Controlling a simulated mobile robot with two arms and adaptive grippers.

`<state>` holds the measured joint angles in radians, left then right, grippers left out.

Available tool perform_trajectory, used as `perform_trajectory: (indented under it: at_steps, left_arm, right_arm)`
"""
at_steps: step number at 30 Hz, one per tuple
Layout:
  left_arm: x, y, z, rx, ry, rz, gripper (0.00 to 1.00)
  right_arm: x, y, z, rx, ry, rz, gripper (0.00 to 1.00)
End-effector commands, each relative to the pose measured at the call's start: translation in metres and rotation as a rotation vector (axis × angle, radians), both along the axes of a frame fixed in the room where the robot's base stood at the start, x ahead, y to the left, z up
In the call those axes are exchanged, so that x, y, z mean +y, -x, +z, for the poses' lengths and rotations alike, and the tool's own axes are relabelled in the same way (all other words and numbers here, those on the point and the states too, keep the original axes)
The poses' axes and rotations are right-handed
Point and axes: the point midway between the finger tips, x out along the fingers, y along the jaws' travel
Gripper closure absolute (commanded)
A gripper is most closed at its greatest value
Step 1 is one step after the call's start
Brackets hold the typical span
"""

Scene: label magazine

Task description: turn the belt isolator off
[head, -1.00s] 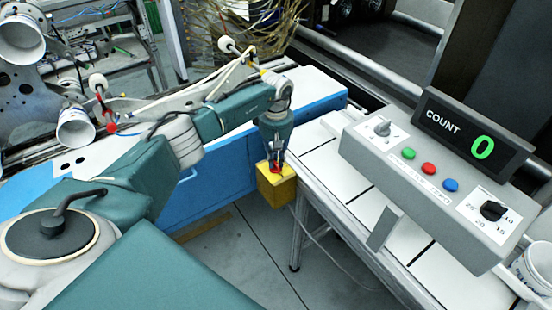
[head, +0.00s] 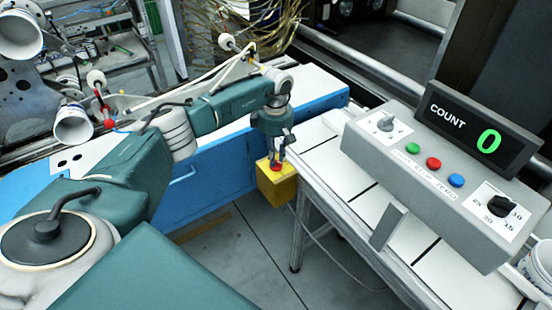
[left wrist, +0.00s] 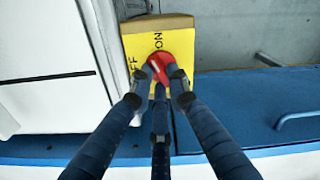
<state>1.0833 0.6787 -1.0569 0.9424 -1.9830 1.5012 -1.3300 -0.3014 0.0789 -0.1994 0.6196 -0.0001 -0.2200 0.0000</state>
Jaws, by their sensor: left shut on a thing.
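The belt isolator is a yellow box (head: 285,190) at the side of the white conveyor table, with a red handle (head: 275,168) on its top face. My left gripper (head: 277,160) points down at the box and is shut on the red handle. In the left wrist view the fingers (left wrist: 162,80) close around the red handle (left wrist: 170,64) on the yellow face (left wrist: 139,46). The word ON shows beyond the handle and part of OFF shows to its left. The fingers cover part of the handle, so its exact setting cannot be told. My right gripper is not in view.
A grey console (head: 400,160) with a COUNT display reading 0, coloured buttons and two knobs stands on the white table (head: 370,207) at right. A blue cabinet (head: 215,170) runs behind the box. Bare floor (head: 245,260) lies in front.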

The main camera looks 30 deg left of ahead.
Motion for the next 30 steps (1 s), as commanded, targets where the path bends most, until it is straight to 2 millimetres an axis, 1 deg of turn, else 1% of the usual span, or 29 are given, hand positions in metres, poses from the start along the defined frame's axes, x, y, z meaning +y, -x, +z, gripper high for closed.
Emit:
perform_trajectory:
  at_steps: [3, 12, 24, 30]
  left_arm:
    - [0.0014, 0.0002, -0.0007, -0.002, -0.001, 0.112, 1.00]
    - [0.0018, 0.0017, 0.0003, -0.002, 0.000, 0.397, 1.00]
    - [0.0025, 0.0044, 0.0010, -0.002, -0.002, 0.770, 1.00]
    - [0.0023, 0.0051, 0.0013, -0.002, -0.001, 0.928, 1.00]
  right_arm:
    - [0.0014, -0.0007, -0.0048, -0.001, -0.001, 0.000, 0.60]
    - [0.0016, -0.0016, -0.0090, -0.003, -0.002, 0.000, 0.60]
    - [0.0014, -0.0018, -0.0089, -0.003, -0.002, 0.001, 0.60]
    - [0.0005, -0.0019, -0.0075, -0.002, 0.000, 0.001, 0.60]
